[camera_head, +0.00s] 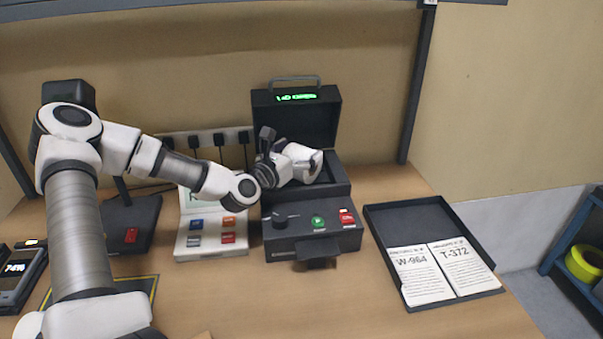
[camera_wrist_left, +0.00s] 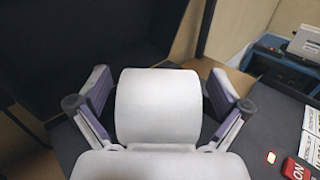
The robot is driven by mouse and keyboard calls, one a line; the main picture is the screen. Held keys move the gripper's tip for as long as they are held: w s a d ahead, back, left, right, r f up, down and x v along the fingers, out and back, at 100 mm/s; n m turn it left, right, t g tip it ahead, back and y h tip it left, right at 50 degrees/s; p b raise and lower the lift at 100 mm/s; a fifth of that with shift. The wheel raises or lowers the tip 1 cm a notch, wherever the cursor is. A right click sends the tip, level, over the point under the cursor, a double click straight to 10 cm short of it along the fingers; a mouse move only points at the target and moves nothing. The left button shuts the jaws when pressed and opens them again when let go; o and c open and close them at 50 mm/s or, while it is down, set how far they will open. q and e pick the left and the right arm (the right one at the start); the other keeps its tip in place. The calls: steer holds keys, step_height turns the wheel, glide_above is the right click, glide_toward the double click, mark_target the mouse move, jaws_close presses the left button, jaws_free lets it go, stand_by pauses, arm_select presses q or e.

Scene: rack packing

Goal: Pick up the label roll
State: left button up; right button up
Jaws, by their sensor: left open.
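A plain white rounded shape that looks like the label roll (camera_wrist_left: 157,105) fills the middle of the left wrist view. In the head view it seems to be the white form (camera_head: 315,166) at the open printer's bay, partly covered by my gripper. My left gripper (camera_head: 303,162) reaches in over the dark printer (camera_head: 310,248), whose lid (camera_head: 295,122) stands up behind. In the left wrist view its two fingers (camera_wrist_left: 158,103) are spread on either side of the white shape, with gaps showing. My right gripper is not in view.
A black tray (camera_head: 455,302) with two printed cards lies on the right. A white panel with coloured buttons (camera_head: 210,253) stands left of the printer. A dark rack post (camera_head: 416,90) rises behind. Bare table shows in front of the printer.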

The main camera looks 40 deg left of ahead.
arm_select(q)
steer(key=shift+w, duration=0.3)
steer(key=shift+r, duration=0.1)
steer(key=c, duration=1.5)
